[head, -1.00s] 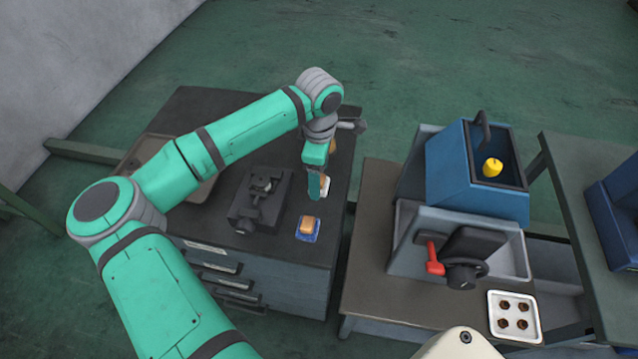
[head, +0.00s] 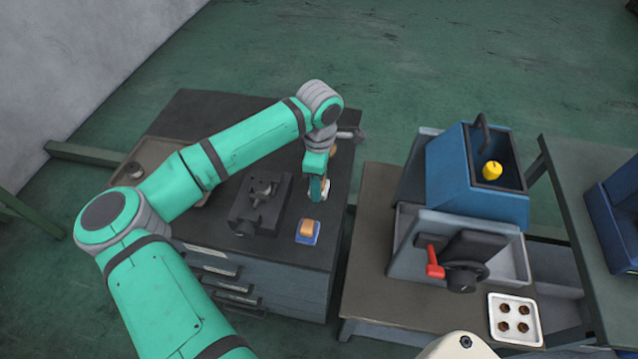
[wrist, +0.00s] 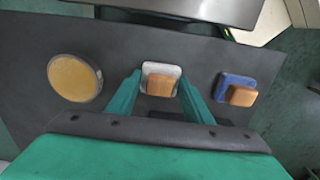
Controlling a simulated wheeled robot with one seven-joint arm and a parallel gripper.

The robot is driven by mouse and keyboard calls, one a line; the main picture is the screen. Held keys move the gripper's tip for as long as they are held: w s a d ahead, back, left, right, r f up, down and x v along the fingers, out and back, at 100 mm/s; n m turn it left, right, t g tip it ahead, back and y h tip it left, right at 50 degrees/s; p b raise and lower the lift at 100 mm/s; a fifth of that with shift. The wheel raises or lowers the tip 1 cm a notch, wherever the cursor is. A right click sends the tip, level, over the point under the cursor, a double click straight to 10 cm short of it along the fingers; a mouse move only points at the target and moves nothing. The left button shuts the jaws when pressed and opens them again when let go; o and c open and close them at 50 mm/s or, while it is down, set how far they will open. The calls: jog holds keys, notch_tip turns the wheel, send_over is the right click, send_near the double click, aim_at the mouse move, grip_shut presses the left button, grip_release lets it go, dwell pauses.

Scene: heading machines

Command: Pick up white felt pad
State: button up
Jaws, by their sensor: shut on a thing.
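The white felt pad (wrist: 161,68) is a pale rounded square with an orange-brown wooden block (wrist: 161,86) on it. In the wrist view it sits between my two green fingers. My gripper (wrist: 160,78) is shut on this block. In the head view my gripper (head: 319,190) points down over the right part of the dark cabinet top, and the white pad (head: 325,191) shows partly behind the fingers. Whether the pad touches the top I cannot tell.
A blue pad (head: 307,238) with an orange block lies close by, right of my fingers in the wrist view (wrist: 232,81). A round tan disc (wrist: 75,78) lies left there. A dark vise (head: 260,203) stands left of my gripper. A gap separates the cabinet from the bench (head: 371,235).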

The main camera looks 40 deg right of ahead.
jog(key=shift+r, duration=0.65)
jog(key=s+a+r, duration=0.6)
jog(key=a+r, duration=0.5)
jog(key=a, duration=0.1)
jog(key=shift+a+r, duration=0.3)
jog(key=shift+a, duration=0.05)
jog(key=shift+s, duration=0.1)
jog(key=o, duration=0.5)
jog(key=c, duration=0.4)
